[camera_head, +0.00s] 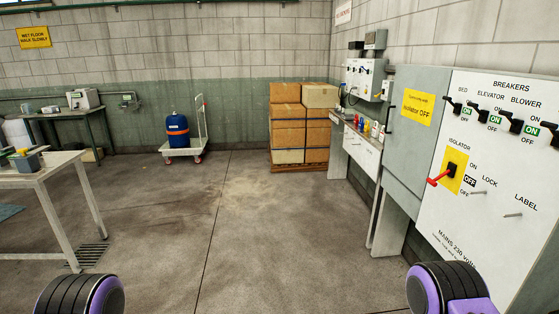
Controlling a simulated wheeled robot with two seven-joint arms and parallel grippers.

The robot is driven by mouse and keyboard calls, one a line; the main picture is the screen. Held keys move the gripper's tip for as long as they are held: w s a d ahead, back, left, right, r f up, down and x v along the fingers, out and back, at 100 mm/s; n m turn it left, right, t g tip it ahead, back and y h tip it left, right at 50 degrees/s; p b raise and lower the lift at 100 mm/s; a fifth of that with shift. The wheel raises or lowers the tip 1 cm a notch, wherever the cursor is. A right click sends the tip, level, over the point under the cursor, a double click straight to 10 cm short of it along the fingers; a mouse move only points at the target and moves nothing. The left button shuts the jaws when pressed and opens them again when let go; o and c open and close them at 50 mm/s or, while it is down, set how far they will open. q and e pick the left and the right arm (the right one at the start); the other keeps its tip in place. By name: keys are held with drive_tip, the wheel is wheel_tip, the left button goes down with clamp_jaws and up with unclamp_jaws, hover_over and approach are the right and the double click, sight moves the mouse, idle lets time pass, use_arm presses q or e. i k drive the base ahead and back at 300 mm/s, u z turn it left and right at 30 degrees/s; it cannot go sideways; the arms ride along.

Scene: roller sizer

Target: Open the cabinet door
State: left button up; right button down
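A grey cabinet door (408,155) stands at the right against the wall and looks shut. It carries a yellow label (417,107) whose readable words include "isolator OFF". A dark vertical handle (390,114) is at the door's left edge. To its right is a white breaker panel (440,215) with a yellow isolator plate and a red lever (439,178); the lever's setting is hard to tell. Breaker switches marked BED, ELEVATOR and BLOWER show green ON labels. Parts of my two arms show at the bottom edge, purple and black; neither gripper is in view.
Stacked cartons (288,135) sit on a pallet behind. A trolley with a blue drum (177,130) is at the back. A table (45,172) is at the left. The middle floor is clear.

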sight(417, 108)
drive_tip(key=u, duration=0.3)
drive_tip(key=i, duration=2)
drive_tip(key=z, duration=0.35)
drive_tip(key=i, duration=0.95)
drive_tip(key=z, duration=1.6)
drive_tip(key=i, duration=0.75)
drive_tip(key=z, duration=0.6)
